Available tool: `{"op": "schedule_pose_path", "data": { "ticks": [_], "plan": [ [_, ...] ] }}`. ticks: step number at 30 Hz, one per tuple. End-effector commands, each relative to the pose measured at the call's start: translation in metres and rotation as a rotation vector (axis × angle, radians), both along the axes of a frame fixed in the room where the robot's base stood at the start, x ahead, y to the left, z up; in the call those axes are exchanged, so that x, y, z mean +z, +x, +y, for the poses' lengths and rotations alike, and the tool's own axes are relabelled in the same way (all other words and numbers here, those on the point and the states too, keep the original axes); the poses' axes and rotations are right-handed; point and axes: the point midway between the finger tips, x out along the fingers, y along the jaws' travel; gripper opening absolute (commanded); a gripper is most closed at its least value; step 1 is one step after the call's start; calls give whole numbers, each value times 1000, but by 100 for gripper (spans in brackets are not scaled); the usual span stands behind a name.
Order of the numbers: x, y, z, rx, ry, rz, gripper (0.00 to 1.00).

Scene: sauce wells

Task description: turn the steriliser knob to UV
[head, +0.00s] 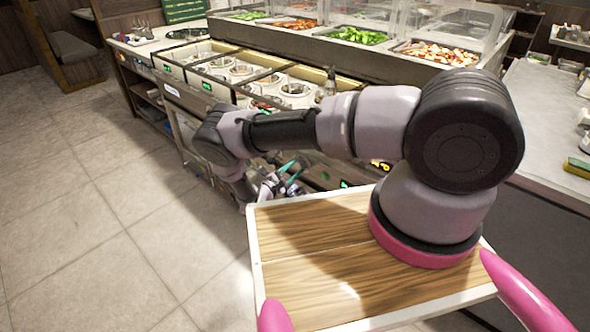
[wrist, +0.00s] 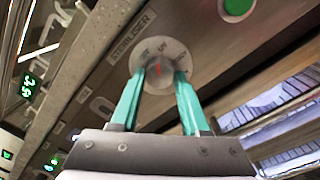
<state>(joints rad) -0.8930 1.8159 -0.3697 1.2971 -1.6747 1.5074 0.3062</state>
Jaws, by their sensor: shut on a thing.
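The steriliser knob (wrist: 158,55) is a pale round dial on a dark panel in the wrist view, beside the lettering STERILISER. Small labels run along its upper rim; one near the top seems to read UV, though the letters are blurred. A short red mark shows near the knob's middle; which label it points to is hard to tell. My gripper (wrist: 160,76) has its teal fingers on either side of the knob's middle, shut on it. In the head view my gripper (head: 288,178) is low at the counter front, and the knob cannot be made out there.
A green round button (wrist: 238,8) is on the panel at the upper right. A green digital display (wrist: 30,86) is at the left. In the head view, the counter holds sauce wells (head: 240,70) and food trays (head: 358,36). Open tiled floor (head: 110,220) lies to the left.

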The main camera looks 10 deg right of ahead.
Motion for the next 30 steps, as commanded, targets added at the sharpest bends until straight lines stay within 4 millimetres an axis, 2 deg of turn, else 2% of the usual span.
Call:
{"op": "schedule_pose_path", "data": {
  "ticks": [12,28,29,30],
  "plan": [
    [0,0,1,2,105,-142,0],
    [0,0,1,0,118,-160,0],
    [0,0,1,0,118,-160,57],
    [0,0,1,0,118,-160,72]
  ]
}}
